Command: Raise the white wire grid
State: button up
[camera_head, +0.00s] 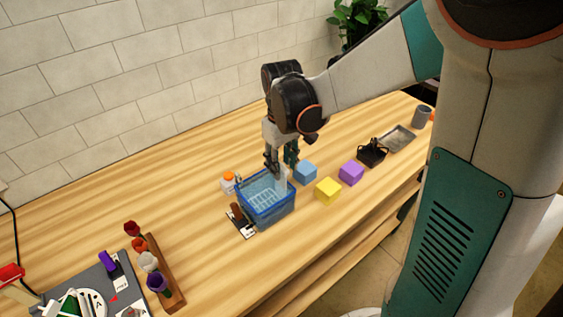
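The white wire grid (261,197) lies low inside a translucent blue open-top container (270,212) in the middle of the table. A pale upright strip (282,181) rises at the container's back right side; it may be the grid's handle. My gripper (281,168) points down right above that strip, at the container's back rim. Its dark fingers are on either side of the strip's top. I cannot tell whether they touch it or are closed on it.
Blue (305,173), yellow (327,190) and purple (351,172) cubes stand right of the container. A small orange-capped bottle (228,181) is at its left. A wooden rack with flowers (165,272) stands front left. The table's back left is clear.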

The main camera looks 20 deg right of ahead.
grip_shut()
notch_tip(320, 180, up, 8)
jog(key=p, duration=0.5)
jog(key=shift+w, duration=0.1)
grip_release()
notch_tip(320, 180, up, 12)
dwell(0.5)
